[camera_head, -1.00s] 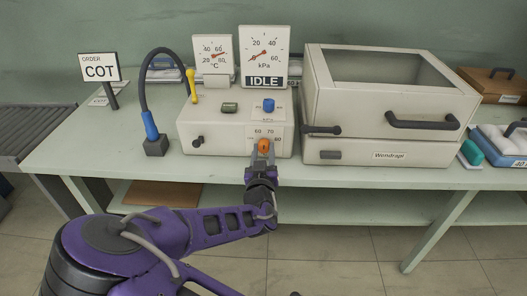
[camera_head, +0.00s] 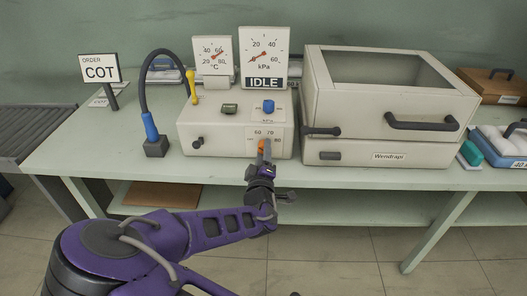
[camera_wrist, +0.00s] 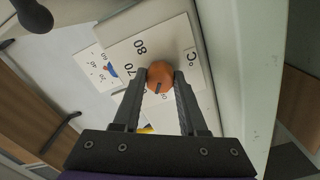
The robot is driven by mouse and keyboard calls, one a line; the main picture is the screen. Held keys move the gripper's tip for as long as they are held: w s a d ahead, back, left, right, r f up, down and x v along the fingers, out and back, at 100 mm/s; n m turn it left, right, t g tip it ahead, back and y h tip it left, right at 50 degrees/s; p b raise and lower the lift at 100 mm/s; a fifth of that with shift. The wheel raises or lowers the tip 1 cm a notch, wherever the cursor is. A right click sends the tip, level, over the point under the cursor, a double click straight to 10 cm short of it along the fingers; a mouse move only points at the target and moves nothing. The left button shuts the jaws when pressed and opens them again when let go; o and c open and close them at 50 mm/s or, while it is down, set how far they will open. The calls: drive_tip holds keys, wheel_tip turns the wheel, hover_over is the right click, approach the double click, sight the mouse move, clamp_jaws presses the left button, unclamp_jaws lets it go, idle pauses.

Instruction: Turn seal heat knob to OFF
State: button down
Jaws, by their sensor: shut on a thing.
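The orange knob (camera_head: 261,146) is on the front of the cream control box (camera_head: 222,142), beside a plate with numbers. My gripper (camera_head: 264,151) is at the knob, seen nearly edge-on. In the wrist view the two fingers (camera_wrist: 159,78) are shut on opposite sides of the round orange knob (camera_wrist: 160,69). A dark mark on the knob faces the palm side. The numbers 80 and 70 and a °C sign show around it. I cannot make out an OFF mark; part of the plate is hidden by my fingers.
A blue knob (camera_head: 268,106) sits on the box top, below a kPa gauge (camera_head: 263,52) reading IDLE. A lidded chamber (camera_head: 384,122) stands right. A blue-handled hose (camera_head: 151,127) stands left.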

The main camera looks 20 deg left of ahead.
drive_tip(key=n, duration=0.4)
drive_tip(key=shift+r+n, duration=0.15)
drive_tip(key=shift+n, duration=0.15)
idle(0.5)
drive_tip(key=shift+c, duration=2.2)
unclamp_jaws()
drive_tip(key=shift+w, duration=0.1)
